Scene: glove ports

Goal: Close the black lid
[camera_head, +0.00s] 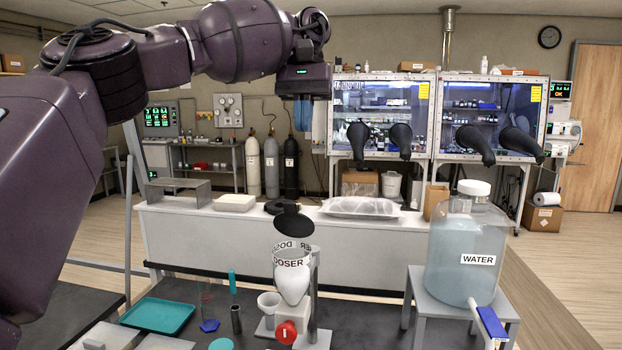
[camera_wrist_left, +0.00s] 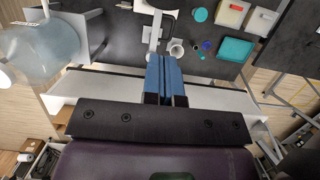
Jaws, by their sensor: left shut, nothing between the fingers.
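The black lid (camera_head: 293,222) is a round dark disc at the top of the clear doser (camera_head: 292,278), which is labelled DOSER. The lid stands tilted up at the rim, so the doser's mouth looks open. My left gripper (camera_head: 311,122) is high above and behind the doser in the head view, pointing down with blue fingers, apart from the lid. In the left wrist view its fingers (camera_wrist_left: 166,78) are together and empty. I cannot make out the lid clearly there. My right gripper is not in view.
A large water jug (camera_head: 465,245) with a tap stands on a grey stand (camera_head: 425,290) to the right. A teal tray (camera_head: 158,315), a blue piece (camera_head: 210,326) and a dark cylinder (camera_head: 236,320) lie left of the doser. A white bench (camera_head: 200,240) runs behind.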

